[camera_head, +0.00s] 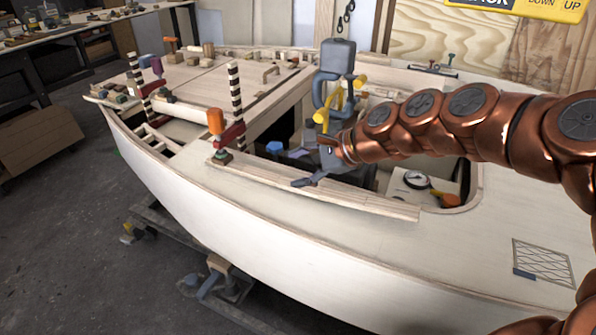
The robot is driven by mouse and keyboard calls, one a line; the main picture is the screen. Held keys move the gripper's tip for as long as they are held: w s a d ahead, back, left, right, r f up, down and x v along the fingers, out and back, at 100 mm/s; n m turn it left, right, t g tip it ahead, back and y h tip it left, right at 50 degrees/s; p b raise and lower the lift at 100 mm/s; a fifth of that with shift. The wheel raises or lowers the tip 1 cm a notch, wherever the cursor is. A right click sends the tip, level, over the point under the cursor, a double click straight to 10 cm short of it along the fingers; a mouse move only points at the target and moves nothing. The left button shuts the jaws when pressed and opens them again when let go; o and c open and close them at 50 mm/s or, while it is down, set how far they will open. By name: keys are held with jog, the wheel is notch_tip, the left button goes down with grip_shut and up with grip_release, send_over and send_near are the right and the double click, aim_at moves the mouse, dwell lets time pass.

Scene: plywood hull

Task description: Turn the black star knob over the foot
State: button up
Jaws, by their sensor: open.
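I cannot make out a black star knob for certain in the head view. My gripper (290,166) is open and seems empty, above the pale wooden deck and beside the cockpit opening. Its dark grey fingers are spread, one low over the deck plank and the other further back. A clamp with an orange handle (216,121), a red arm (232,134) and a striped bar (236,95) stands just left of my gripper. Its small dark green foot (222,157) is at the deck. My copper arm hides part of the cockpit.
The plywood hull (190,190) fills the middle. A round gauge (416,180) and an orange item (449,200) are in the cockpit. A loose-looking plank (350,196) lies along its edge.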

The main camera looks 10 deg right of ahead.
jog(key=shift+s+a+r+n+g+h+p, duration=0.15)
jog(key=shift+s+a+r+n+g+p, duration=0.15)
jog(key=shift+s+n, duration=0.45)
jog(key=shift+s+a+r+n+g+h+p, duration=0.15)
jog(key=shift+s+n+p, duration=0.25)
jog(key=shift+s, duration=0.7)
jog(key=shift+s+a+r+n+g+h+p, duration=0.2)
jog(key=shift+s+a+n+g+p, duration=0.1)
jog(key=shift+s+n, duration=0.5)
jog(key=shift+s, duration=0.1)
jog(key=shift+c, duration=0.2)
